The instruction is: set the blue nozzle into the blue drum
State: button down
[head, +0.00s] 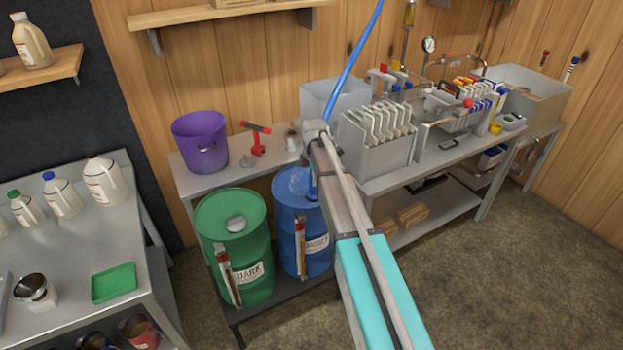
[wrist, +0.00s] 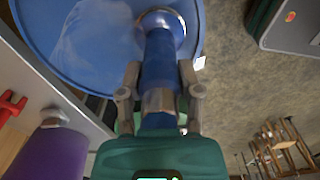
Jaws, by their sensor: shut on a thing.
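The blue drum (head: 290,231) stands on a low rack, right of the green drum, partly hidden behind my arm. Its round blue top (wrist: 90,40) fills the upper left of the wrist view. My gripper (wrist: 161,92) is shut on the blue nozzle (wrist: 160,58), one finger on each side. The nozzle's far end meets a silver ring (wrist: 165,20) at the right part of the drum top. I cannot tell how deep the end sits in the ring. In the head view the nozzle is a small blue piece (head: 312,185) over the drum; my arm hides most of the gripper.
The green drum (head: 232,250) stands close on the left. A purple bucket (head: 201,143) and a red tool (head: 257,140) are on the shelf behind the drums. A steel bench with equipment (head: 380,140) stands to the right. A blue hose (head: 357,50) rises above my arm.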

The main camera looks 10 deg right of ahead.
dwell(0.3)
jog(key=shift+c, duration=1)
grip_release()
jog(key=shift+o, duration=1)
jog(key=shift+w, duration=0.1)
jog(key=shift+r+p, duration=4)
jog(key=shift+p, duration=0.05)
